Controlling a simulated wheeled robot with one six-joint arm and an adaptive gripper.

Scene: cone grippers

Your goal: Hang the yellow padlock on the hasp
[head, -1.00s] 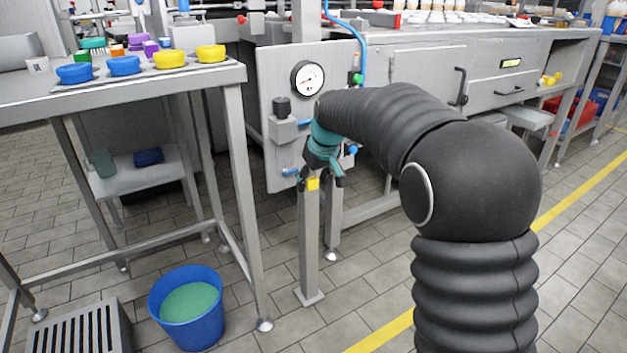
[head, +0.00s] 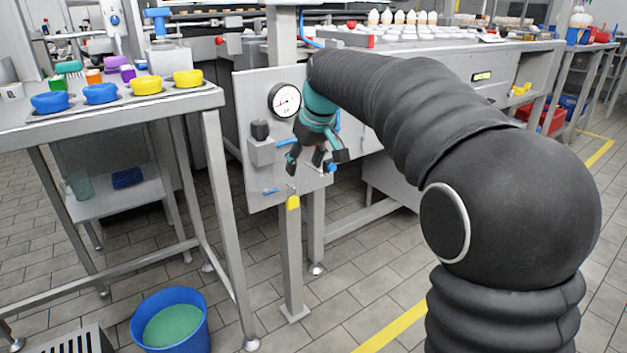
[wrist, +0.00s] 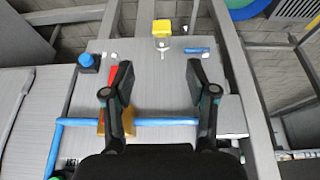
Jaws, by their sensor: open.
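The yellow padlock (head: 293,202) is at the lower edge of the grey panel, in front of the steel post. It also shows at the top of the wrist view (wrist: 162,27), with a small pale metal fitting (wrist: 163,48) beside it. The padlock appears to hang at this fitting, but I cannot tell whether its shackle passes through the hasp. My gripper (head: 314,163) is open and empty, above the padlock and apart from it. In the wrist view my two fingers (wrist: 160,82) are spread wide over the panel.
The panel (head: 250,95) carries a gauge (head: 285,101), a grey box (head: 261,150) and a blue handle (head: 271,191). A red part on a brass-coloured base (wrist: 116,80) lies near my left finger. A table (head: 110,112) stands left; a blue bucket (head: 150,298) is on the floor.

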